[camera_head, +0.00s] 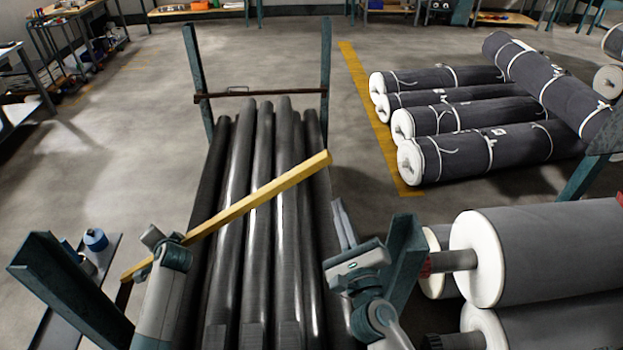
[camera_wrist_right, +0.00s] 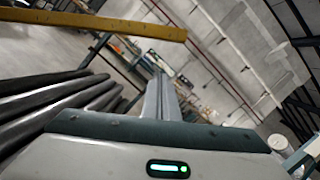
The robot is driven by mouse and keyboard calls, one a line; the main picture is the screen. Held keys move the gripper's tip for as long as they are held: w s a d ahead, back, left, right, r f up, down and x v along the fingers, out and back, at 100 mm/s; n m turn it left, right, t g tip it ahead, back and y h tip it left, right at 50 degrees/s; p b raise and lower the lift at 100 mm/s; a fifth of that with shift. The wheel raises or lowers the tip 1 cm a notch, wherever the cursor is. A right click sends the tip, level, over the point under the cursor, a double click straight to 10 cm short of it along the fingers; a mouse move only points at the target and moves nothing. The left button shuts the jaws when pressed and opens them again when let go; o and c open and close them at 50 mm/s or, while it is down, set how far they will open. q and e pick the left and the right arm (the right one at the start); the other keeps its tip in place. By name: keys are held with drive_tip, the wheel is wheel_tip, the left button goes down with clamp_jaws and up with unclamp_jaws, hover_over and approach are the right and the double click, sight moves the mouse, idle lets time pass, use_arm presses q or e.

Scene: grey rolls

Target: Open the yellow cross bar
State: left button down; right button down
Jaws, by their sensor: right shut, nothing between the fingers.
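The yellow cross bar (camera_head: 258,197) runs diagonally above the dark rolls. Its lower left end is near the left teal post (camera_head: 62,285), and its right end is free in the air, apart from the right teal post (camera_head: 403,255). The bar also crosses the upper left of the right wrist view (camera_wrist_right: 95,24). My right gripper (camera_head: 343,222) is shut and empty, below and right of the bar's free end; its fingers show in the wrist view (camera_wrist_right: 161,95). My left gripper (camera_head: 153,238) is beside the bar's left part; its fingers are not clear, and I cannot tell whether it touches.
Long dark rolls (camera_head: 262,150) lie between the posts, with a dark rear bar (camera_head: 262,93) behind. Wrapped rolls (camera_head: 470,115) lie beyond a yellow floor line (camera_head: 372,105).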

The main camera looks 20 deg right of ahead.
use_arm(q)
drive_tip(key=shift+r, duration=0.1)
use_arm(e)
drive_tip(key=w+a+r, duration=0.2)
drive_tip(key=w+r, duration=0.2)
drive_tip(key=w, duration=0.2)
drive_tip(key=shift+w+r, duration=0.25)
drive_tip(key=shift+w, duration=0.1)
